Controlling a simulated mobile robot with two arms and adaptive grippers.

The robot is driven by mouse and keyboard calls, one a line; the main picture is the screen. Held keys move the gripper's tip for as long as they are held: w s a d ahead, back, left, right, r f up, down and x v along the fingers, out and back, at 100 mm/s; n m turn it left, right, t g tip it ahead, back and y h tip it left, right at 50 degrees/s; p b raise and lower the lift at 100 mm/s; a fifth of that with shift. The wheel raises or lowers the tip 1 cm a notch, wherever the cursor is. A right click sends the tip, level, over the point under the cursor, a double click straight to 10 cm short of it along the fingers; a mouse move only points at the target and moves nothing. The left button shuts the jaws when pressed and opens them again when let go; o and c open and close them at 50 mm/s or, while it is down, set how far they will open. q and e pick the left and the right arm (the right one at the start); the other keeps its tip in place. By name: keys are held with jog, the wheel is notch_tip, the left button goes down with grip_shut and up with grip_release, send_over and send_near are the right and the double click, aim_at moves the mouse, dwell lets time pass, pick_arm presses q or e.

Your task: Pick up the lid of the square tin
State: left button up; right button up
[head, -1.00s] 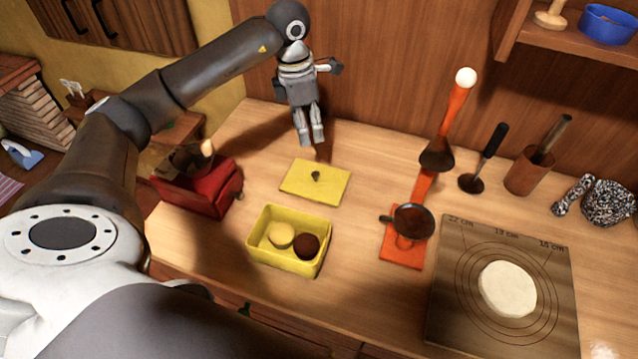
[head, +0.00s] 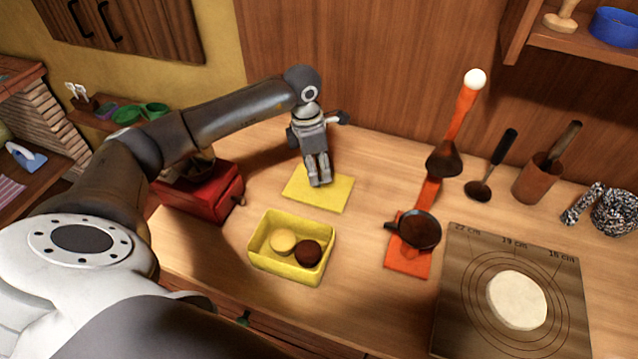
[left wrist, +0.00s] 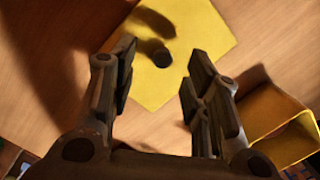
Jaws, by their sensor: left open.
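The yellow square lid (head: 332,196) lies flat on the wooden counter behind the open tin. In the left wrist view the lid (left wrist: 195,45) shows a dark round knob (left wrist: 161,57) near its middle. My left gripper (head: 320,184) is just above the lid, pointing down. In the left wrist view its open fingers (left wrist: 160,90) stand on either side of the knob's line, with nothing between them. The head view hides the knob behind the gripper. The yellow tin (head: 290,270) stands open in front, holding one pale and one dark round piece. My right gripper is not in view.
A red box (head: 205,193) stands left, under my arm. To the right are an orange stand (head: 408,262) with a dark pan (head: 419,230), a ladle (head: 479,189), a brown cup (head: 533,177) and a marked board (head: 465,290) with dough.

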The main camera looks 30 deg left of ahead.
pick_arm(q)
jog(key=shift+d+f+p, duration=0.15)
jog(key=shift+f+p, duration=0.05)
jog(key=shift+f, duration=0.7)
jog(key=shift+d+f+p, duration=0.1)
jog(key=shift+f+p, duration=0.1)
jog(key=shift+f, duration=0.65)
grip_shut()
